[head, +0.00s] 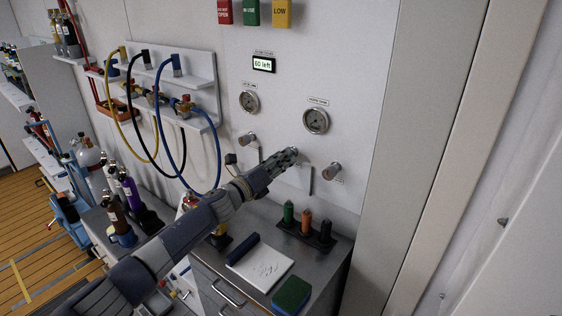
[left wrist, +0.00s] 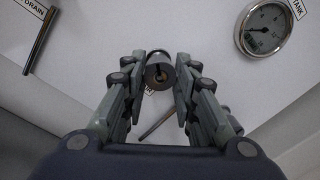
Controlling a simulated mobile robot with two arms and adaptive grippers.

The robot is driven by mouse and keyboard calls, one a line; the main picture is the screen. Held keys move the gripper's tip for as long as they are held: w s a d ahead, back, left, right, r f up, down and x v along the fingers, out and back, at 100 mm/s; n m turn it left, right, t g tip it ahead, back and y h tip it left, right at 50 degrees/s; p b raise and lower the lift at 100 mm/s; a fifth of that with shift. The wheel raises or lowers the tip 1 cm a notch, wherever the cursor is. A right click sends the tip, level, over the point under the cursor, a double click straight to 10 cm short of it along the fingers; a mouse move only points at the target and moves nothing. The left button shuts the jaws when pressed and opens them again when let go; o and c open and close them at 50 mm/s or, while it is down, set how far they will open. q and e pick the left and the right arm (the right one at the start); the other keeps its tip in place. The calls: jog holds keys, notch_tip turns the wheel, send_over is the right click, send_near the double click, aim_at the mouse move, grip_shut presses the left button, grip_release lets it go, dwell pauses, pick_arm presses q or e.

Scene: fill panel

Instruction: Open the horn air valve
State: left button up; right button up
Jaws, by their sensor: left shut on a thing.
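My left gripper (head: 291,155) reaches the white wall panel (head: 350,90) between two other valve knobs. It is shut on a round metal valve knob, which shows between its fingers in the left wrist view (left wrist: 159,75). A thin lever (left wrist: 157,125) shows just below that knob. In the head view the gripper hides the held knob, and I cannot read its label. A second knob (head: 247,140) is to the left and a third (head: 332,171) to the right. My right gripper is not in view.
Two round gauges, left (head: 249,101) and right (head: 316,121), sit above the valves, with a small display (head: 263,65) reading "60 left". Below stands a counter with a notepad (head: 260,267), a green sponge (head: 291,296) and a bottle rack (head: 304,232). Coloured hoses (head: 184,130) hang left.

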pick_arm(q)
jog(key=shift+n+t+y+p, duration=0.3)
jog(key=shift+n+p, duration=1.3)
jog(key=shift+n, duration=5.35)
jog(key=shift+n+y+p, duration=0.6)
jog(key=shift+n+p, duration=1)
jog(key=shift+n, duration=5.35)
jog(key=o, duration=1)
jog(key=shift+o, duration=0.2)
